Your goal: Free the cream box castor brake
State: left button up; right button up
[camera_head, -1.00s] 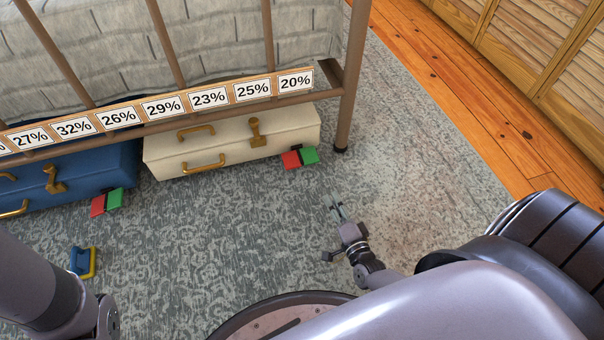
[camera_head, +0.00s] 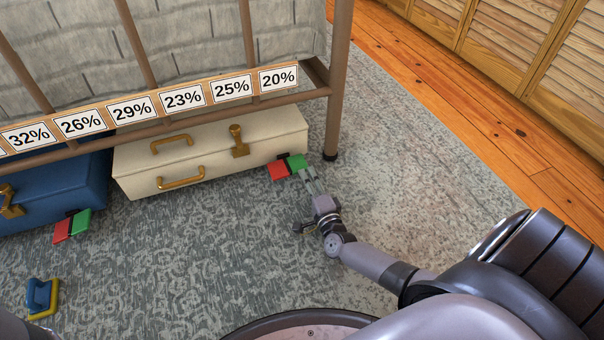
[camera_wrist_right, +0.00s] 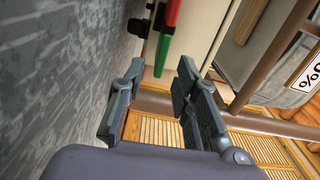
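The cream box (camera_head: 215,150) lies under the bed rail, with brass-coloured handles and a latch. At its front right corner is its brake pedal, with a red half (camera_head: 278,172) on the left and a green half (camera_head: 297,162) on the right. My right gripper (camera_head: 308,174) is open, its fingertips right at the green half in the head view; contact cannot be told. In the right wrist view, the green half (camera_wrist_right: 166,42) stands just beyond the gap between the open fingers (camera_wrist_right: 158,82). My left gripper is out of view.
A bed post (camera_head: 335,110) stands close right of the pedal. The rail above bears percentage labels (camera_head: 183,97). A blue box (camera_head: 60,185) with its own red-green pedal (camera_head: 72,226) is at left. A blue-yellow object (camera_head: 42,297) lies on the carpet (camera_head: 190,250).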

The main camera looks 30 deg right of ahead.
aim_at(302, 166)
jog(key=b+x, duration=0.2)
jog(key=x, duration=0.2)
jog(key=shift+w+d+f, duration=0.1)
jog(key=shift+w+f, duration=0.05)
jog(key=shift+w, duration=0.05)
jog(key=shift+w+d, duration=0.1)
jog(key=shift+w, duration=0.45)
jog(key=shift+c, duration=0.4)
grip_shut()
